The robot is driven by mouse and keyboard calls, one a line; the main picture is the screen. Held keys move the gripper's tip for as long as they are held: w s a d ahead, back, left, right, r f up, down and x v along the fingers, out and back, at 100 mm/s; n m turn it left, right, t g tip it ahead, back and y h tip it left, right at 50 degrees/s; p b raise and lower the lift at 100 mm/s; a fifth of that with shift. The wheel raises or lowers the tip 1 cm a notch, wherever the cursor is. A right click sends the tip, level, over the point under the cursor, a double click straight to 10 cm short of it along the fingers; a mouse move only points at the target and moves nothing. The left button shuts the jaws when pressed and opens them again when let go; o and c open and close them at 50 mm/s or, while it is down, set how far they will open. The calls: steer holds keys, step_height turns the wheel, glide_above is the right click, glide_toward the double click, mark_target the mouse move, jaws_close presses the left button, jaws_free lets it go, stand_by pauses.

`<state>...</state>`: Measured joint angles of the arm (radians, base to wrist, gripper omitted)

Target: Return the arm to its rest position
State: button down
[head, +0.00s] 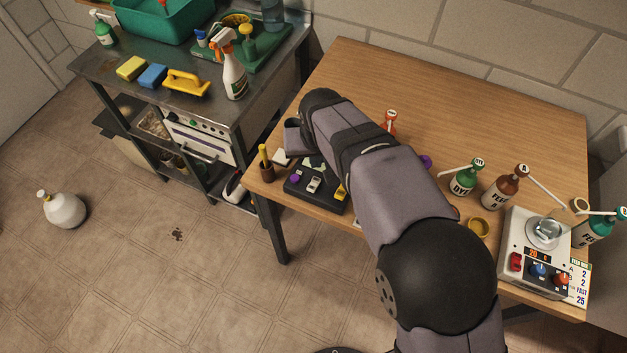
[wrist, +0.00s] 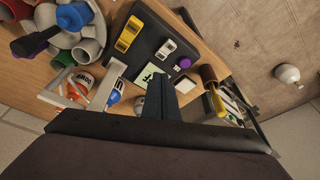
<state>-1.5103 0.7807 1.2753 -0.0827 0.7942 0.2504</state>
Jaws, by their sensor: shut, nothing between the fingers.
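My arm reaches across the wooden table (head: 440,85) in the head view, its wrist bent down over the table's left part. My gripper (wrist: 159,80) shows in the wrist view as two dark fingers side by side, shut with nothing between them. In the head view the fingers are mostly hidden by my wrist. A black tray (head: 300,194) lies below and near the gripper. On it are a yellow item (head: 341,193), a white item (head: 313,185) and a purple knob (head: 294,178). A small card with a green mark (wrist: 150,73) shows beside the fingertips.
A brown cup (head: 267,172) stands at the table's left edge. Labelled bottles (head: 463,182) and a white device with knobs (head: 510,235) stand at right. A steel bench (head: 140,87) with a spray bottle (head: 233,78) stands at left. The table's back is mostly clear.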

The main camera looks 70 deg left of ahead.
stand_by(0.3)
steer(key=shift+n, duration=0.3)
steer(key=d+f+n+h, duration=0.1)
steer(key=d+f+h, duration=0.1)
steer(key=d+f, duration=0.5)
steer(key=d+f+h, duration=0.2)
steer(key=d+f, duration=0.1)
steer(key=d, duration=0.8)
steer(key=w+d+r+m, duration=0.3)
steer(key=w+d+m, duration=0.2)
steer(key=d, duration=0.8)
steer(key=w+d+r+m, duration=0.4)
steer(key=w+d+m, duration=0.2)
steer(key=d, duration=0.8)
steer(key=w+d+r+m, duration=0.3)
steer(key=w+d+m, duration=0.2)
steer(key=d, duration=0.9)
steer(key=shift+w+r+m+g+y, duration=0.3)
steer(key=shift+w+g+y, duration=0.1)
steer(key=shift+w, duration=0.1)
